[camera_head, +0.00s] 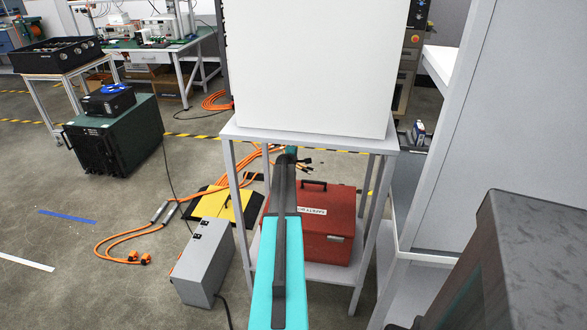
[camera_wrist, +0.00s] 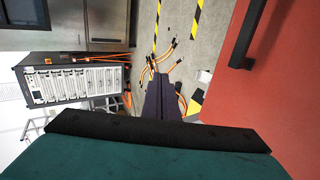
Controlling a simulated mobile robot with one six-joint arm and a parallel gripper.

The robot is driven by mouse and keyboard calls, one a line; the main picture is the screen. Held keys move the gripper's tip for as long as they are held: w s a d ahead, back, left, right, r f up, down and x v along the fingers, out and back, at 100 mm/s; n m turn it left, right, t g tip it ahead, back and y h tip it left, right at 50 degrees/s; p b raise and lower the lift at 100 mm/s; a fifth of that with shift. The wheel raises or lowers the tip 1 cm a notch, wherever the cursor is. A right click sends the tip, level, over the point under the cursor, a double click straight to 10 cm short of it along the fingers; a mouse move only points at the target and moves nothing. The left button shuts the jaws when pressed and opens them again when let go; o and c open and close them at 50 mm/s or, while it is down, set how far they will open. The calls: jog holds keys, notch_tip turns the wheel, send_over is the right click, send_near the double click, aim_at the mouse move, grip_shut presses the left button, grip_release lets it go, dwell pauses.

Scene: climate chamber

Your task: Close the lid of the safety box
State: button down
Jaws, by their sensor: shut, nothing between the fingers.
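The red safety box (camera_head: 338,222) sits on the lower shelf of a grey stand. Its lid (camera_head: 335,197), with a black handle and a white label, looks lowered onto the box, with no open gap visible. My teal and dark arm crosses in front of the box's left part and hides it. In the wrist view the red lid (camera_wrist: 290,110) fills the right side, with its black handle at the top. My gripper (camera_wrist: 162,78) is shut and empty, left of the red edge and apart from it in the picture.
The stand's upper shelf (camera_head: 236,131) carries a large white cabinet (camera_head: 310,65) above the box. Stand legs flank the box.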

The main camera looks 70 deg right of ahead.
jog(key=shift+r, duration=1.55)
